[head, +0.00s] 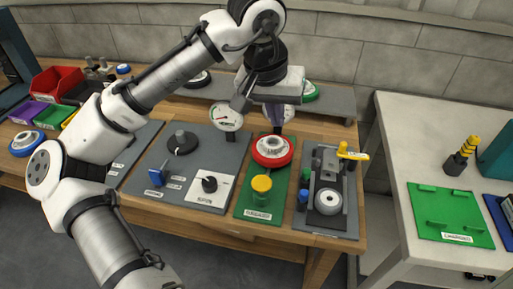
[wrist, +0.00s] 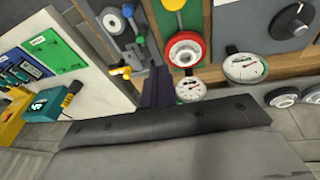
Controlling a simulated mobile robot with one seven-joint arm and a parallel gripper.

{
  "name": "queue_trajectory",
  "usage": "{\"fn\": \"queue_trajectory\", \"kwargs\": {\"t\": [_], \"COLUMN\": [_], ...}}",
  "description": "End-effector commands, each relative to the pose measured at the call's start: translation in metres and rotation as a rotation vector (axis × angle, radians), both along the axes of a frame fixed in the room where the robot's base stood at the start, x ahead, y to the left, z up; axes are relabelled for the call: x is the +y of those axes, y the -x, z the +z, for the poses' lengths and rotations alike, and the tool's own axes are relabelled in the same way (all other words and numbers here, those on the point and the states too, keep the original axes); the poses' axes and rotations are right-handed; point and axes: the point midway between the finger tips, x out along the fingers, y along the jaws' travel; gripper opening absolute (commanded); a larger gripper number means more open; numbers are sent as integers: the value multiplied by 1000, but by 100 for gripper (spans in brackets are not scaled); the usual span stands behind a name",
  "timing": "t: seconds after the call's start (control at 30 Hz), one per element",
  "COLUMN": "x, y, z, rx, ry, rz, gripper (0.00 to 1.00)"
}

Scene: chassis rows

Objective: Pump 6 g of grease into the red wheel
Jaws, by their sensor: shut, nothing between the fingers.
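The red wheel (head: 272,160), a red ring with a pale hub, lies on a green board (head: 250,207) in the head view. The wrist view also shows it (wrist: 186,38). A yellow-capped cylinder (head: 261,185) stands in front of it on the same board; I take it for the grease pump. My gripper (head: 276,122) points down just behind and above the wheel, shut and empty. Its fingers also show in the wrist view (wrist: 158,74). A round gauge (head: 226,117) stands left of the gripper; another (wrist: 190,91) is partly hidden by the fingers in the head view.
Left of the green board is a grey panel (head: 145,190) with knobs and a blue part. Right of it is a dark fixture plate (head: 328,232) with a grey wheel and yellow handle (head: 352,154). A shelf (head: 335,99) runs behind. A white table (head: 395,140) stands right.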

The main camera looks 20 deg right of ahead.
Motion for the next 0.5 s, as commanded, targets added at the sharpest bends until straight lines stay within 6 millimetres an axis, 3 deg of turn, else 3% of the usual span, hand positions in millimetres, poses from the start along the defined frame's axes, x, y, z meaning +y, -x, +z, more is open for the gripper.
{"fn": "queue_trajectory", "kwargs": {"t": [0.2, 0.5], "x": [26, 29], "y": [12, 14], "z": [-12, -14], "rx": [112, 126], "ry": [-225, -248], "rz": [49, 53], "gripper": [0, 0]}}
